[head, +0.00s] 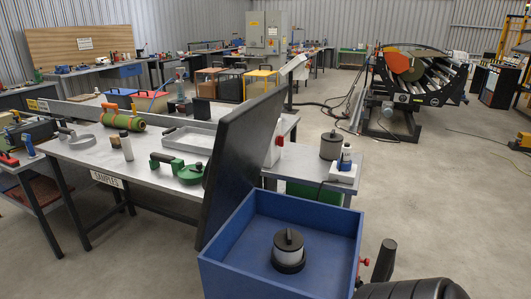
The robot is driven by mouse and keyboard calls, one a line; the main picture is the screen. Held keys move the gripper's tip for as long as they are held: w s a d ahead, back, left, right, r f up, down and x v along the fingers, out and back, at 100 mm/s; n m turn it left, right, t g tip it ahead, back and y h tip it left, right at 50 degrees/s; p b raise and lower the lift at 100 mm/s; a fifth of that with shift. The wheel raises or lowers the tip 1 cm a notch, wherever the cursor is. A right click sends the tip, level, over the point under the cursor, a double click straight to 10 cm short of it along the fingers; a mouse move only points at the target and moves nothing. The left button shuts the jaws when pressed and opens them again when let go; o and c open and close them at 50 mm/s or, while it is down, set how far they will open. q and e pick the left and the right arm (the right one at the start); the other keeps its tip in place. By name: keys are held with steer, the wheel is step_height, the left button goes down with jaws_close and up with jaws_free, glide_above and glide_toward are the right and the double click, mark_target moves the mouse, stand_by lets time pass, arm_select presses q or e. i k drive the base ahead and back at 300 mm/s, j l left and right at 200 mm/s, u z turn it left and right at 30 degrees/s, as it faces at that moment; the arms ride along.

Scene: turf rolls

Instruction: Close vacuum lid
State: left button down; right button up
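A blue open-topped box (228,267) stands at the bottom centre, most likely the vacuum chamber. Its dark lid (240,160) stands up, tilted, along the box's left side, so the box is open. A small red valve or knob (366,262) sits at the box's right side. The box's lower front is cut off by the picture's edge. Neither of my grippers shows in the head view.
A dark ribbed body with an upright black handle (384,260) stands right of the box. Behind the lid, a samples table (92,152) carries a green roll (124,122) and a green clamp-like tool. A grey canister (331,146) stands behind the box.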

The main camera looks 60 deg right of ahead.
mark_target(243, 137)
steer(key=i+z, duration=0.2)
steer(key=z, duration=0.2)
steer(key=i+j+z, duration=0.15)
steer(key=z, duration=0.25)
steer(key=i+j+z, duration=0.2)
steer(key=z, duration=0.2)
steer(key=i+j+z, duration=0.15)
steer(key=z, duration=0.2)
steer(key=i+j+z, duration=0.3)
steer(key=j+z, duration=0.1)
steer(key=z, duration=0.25)
steer(key=i+j+z, duration=0.2)
steer(key=j+z, duration=0.2)
steer(key=j, duration=0.45)
steer(key=k+j, duration=0.15)
steer(key=j, duration=0.3)
steer(key=i+z, duration=0.05)
